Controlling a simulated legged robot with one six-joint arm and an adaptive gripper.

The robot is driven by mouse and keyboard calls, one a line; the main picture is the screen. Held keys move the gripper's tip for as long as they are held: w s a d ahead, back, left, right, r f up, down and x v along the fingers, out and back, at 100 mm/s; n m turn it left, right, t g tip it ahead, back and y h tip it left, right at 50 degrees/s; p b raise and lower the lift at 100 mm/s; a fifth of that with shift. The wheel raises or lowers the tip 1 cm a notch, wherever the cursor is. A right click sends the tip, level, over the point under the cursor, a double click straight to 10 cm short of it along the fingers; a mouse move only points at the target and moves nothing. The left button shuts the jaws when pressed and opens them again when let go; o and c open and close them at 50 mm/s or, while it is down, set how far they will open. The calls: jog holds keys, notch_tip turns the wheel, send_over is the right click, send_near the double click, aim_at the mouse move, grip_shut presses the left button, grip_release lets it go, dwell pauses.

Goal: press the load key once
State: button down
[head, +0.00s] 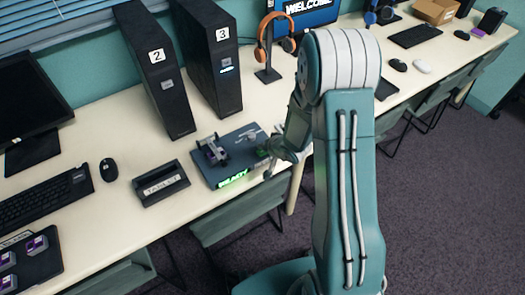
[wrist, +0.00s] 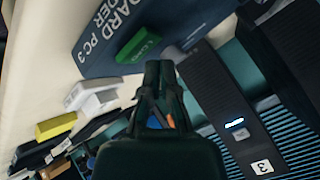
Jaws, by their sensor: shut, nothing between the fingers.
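The green load key (wrist: 138,45) sits on the dark blue board loader (wrist: 110,42), whose face reads "PC 3". In the head view the board loader (head: 207,181) lies on the table with a lit green "READY" sign (head: 233,178) at its front edge. A bit of green by the gripper there may be the key. My gripper (wrist: 159,66) is shut and empty. In the wrist view its tips appear just beside the key; whether they touch it I cannot tell. In the head view my gripper (head: 269,163) is at the loader's right side, partly hidden by my arm.
Black towers numbered 2 (head: 157,75) and 3 (head: 213,68) stand behind the loader. A black tray labelled "TABLET" (head: 161,184) is left of it. An orange headset (head: 275,35) hangs on a stand behind. Chairs (head: 240,218) line the table's front.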

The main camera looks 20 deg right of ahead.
aim_at(263, 153)
jog(key=shift+f, duration=0.15)
jog(key=shift+f, duration=0.2)
jog(key=shift+f, duration=0.4)
dwell(0.8)
jog(key=shift+r, duration=0.8)
jog(key=shift+r, duration=2.55)
